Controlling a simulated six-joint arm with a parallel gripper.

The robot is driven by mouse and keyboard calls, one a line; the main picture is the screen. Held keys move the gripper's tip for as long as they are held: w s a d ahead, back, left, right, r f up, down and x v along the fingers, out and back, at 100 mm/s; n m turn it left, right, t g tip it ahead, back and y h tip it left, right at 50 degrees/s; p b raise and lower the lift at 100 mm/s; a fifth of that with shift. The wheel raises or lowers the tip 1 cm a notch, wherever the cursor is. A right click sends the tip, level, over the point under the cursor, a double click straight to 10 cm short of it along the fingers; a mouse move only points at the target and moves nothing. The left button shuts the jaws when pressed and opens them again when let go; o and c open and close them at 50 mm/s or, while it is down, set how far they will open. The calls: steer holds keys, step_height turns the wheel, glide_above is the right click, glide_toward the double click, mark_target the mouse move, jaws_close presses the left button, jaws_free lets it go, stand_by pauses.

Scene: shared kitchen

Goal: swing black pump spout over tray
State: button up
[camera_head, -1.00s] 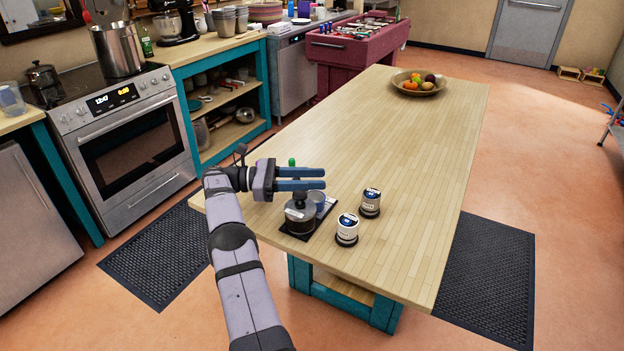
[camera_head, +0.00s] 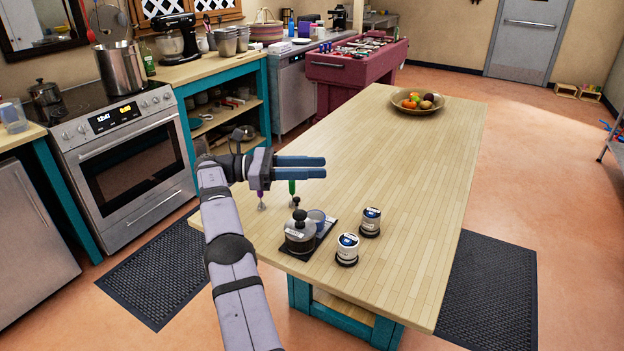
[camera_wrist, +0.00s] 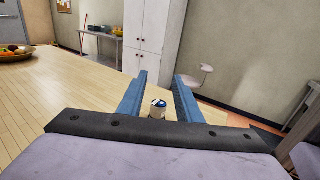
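A dark, squat round vessel with a black knobbed top (camera_head: 300,234) stands on a small black tray (camera_head: 304,254) near the front of the wooden table. A spout cannot be made out at this size. A white canister (camera_wrist: 158,106) shows between and beyond the fingers.
Two white-and-blue canisters, one (camera_head: 371,221) behind the other (camera_head: 347,248), stand right of the tray. A green-handled tool (camera_head: 292,187) and a purple-handled tool (camera_head: 261,199) stand below the gripper. A fruit bowl (camera_head: 418,102) is at the far end. The table's middle is clear.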

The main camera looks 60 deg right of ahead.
steer(key=shift+r, duration=0.4)
steer(key=c, duration=0.6)
steer(key=shift+w+a+r+p, duration=0.1)
steer(key=shift+w+r+p, duration=0.1)
steer(key=shift+r+p, duration=0.15)
jaws_close()
steer(key=w+a+r+t+h+p, duration=0.15)
steer(key=a+r+p, duration=0.25)
steer(key=r, duration=0.7)
steer(key=w+a+r+t+p, duration=0.15)
steer(key=a+r+p, duration=0.25)
steer(key=r, duration=0.7)
steer(key=w+a+f+n+t+y, duration=0.1)
steer(key=w+a+f+n+t, duration=0.1)
steer(key=f, duration=0.5)
steer(key=w+a+f+n+t+y+p, duration=0.1)
steer(key=w+a+f+n+t, duration=0.1)
steer(key=f+t, duration=0.2)
steer(key=w+a+f+n+t+y, duration=0.1)
steer(key=w+a+f+n+t, duration=0.1)
steer(key=f, duration=0.8)
steer(key=shift+w+f+t+y, duration=0.3)
steer(key=shift+f+t+y, duration=0.05)
steer(key=shift+t, duration=0.15)
